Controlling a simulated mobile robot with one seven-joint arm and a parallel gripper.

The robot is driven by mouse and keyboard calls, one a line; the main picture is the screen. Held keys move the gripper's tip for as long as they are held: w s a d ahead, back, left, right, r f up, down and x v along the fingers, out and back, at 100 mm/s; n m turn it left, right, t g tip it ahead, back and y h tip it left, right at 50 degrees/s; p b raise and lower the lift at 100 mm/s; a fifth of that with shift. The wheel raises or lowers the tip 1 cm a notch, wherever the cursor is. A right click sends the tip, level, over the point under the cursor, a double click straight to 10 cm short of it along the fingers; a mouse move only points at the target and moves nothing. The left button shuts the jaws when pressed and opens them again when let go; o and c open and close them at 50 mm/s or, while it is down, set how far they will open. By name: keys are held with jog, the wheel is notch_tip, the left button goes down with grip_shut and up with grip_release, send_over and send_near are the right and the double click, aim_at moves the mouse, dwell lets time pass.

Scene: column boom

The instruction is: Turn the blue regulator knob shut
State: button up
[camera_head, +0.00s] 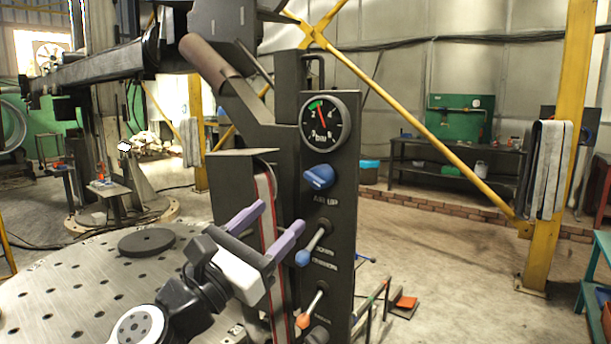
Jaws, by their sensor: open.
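The blue regulator knob (319,177) sits on the dark upright panel (341,244), just below a round gauge (330,121) with a red needle and a green band. The knob's grip bar is tilted. My gripper (268,226) is below and to the left of the knob, in front of the panel's left side. Its two purple fingers are spread apart with nothing seen held between them. The gripper appears apart from the knob. A lever with a blue tip (303,258) is on the panel below the knob, close to the right finger.
A second lever with an orange tip (303,320) is lower on the panel. A perforated round metal table (60,292) with a dark disc (146,242) is at the left. A brown cylinder (208,56) hangs above the panel's left. Floor to the right is mostly open.

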aim_at(312, 183)
jog(key=p+x, duration=0.3)
jog(key=x, duration=0.6)
jog(key=shift+w+r+p, duration=0.1)
jog(key=shift+r+p, duration=0.15)
jog(key=shift+p, duration=0.05)
jog(key=shift+x, duration=0.8)
jog(key=shift+f, duration=0.15)
jog(key=c, duration=0.9)
